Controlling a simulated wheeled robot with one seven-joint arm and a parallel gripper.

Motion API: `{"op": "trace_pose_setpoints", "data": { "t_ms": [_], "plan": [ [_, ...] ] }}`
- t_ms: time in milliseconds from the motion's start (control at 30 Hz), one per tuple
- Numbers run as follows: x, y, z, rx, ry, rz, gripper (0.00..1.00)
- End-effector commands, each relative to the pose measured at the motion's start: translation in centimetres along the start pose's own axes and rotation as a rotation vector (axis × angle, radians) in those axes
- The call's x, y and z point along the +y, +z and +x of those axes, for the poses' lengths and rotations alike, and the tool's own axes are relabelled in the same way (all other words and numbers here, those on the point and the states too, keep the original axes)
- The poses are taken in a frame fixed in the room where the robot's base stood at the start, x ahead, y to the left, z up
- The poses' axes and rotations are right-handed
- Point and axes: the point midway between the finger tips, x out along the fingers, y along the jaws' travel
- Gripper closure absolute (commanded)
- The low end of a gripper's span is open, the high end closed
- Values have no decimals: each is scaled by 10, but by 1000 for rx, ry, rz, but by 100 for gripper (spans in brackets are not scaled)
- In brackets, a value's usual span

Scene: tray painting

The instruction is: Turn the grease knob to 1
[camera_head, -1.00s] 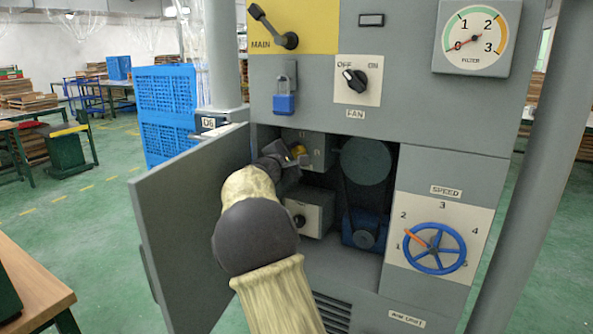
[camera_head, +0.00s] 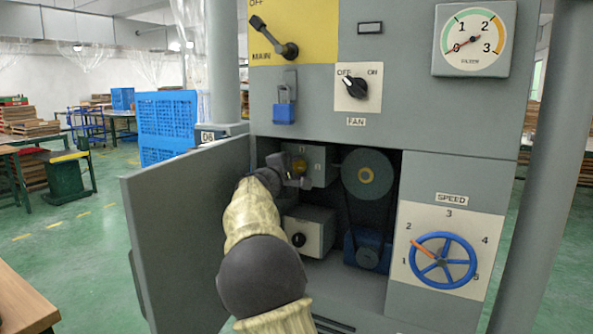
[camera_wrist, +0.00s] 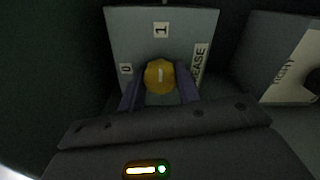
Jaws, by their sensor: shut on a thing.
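The yellow grease knob (camera_wrist: 159,77) sits on a grey box face with labels 0, 1 and GREASE in the wrist view. Its pale mark stands upright, towards the 1 label (camera_wrist: 161,30); the 0 label (camera_wrist: 126,69) is to its left. My gripper (camera_wrist: 159,88) has a dark finger on each side of the knob and is shut on it. In the head view the knob (camera_head: 299,167) shows small inside the open cabinet, partly hidden by my gripper (camera_head: 287,172).
The open cabinet door (camera_head: 190,230) stands left of my arm. A pulley (camera_head: 367,175) with a belt is right of the grease box. A lower box (camera_head: 313,232) sits beneath. The blue speed wheel (camera_head: 442,260) is on the right panel.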

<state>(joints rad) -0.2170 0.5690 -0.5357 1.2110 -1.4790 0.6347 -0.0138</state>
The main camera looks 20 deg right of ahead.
Motion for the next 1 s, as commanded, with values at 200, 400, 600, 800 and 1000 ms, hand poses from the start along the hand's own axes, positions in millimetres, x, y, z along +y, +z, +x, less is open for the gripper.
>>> {"op": "trace_pose_setpoints", "data": {
  "t_ms": [200,400,600,800,1000],
  "plan": [
    [-1,0,0,0,-2,1,45],
    [-1,0,0,0,-1,1,45],
    [0,-1,-7,2,0,1,45],
    [-1,-1,-35,4,0,2,45],
    [-1,-2,-75,5,-1,2,45]
  ]
}}
